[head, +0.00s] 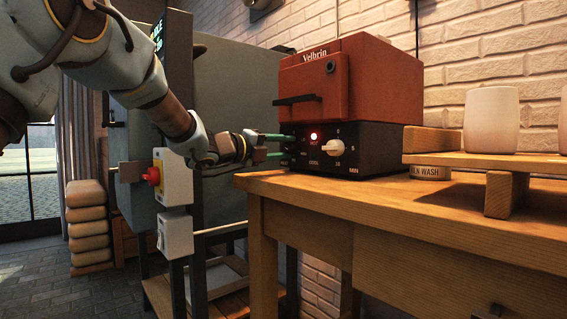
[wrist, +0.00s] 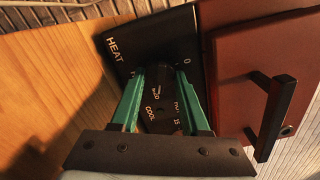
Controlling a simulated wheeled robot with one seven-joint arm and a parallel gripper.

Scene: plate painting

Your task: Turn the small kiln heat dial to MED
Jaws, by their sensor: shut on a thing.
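The small kiln (head: 335,85) is a red box on a black base panel (head: 310,160), standing on the wooden table. My gripper (head: 287,146) reaches the left end of that panel from the left. In the wrist view its green fingers (wrist: 160,78) are closed around a dark heat dial (wrist: 157,73) on the panel. HEAT, COOL and what looks like MED are printed near it. In the head view the dial is hidden by the fingers.
The kiln door handle (wrist: 272,115) juts out close to my gripper. A wooden rack (head: 500,165) with white cups stands right. A grey-green cabinet (head: 230,90) stands behind my arm.

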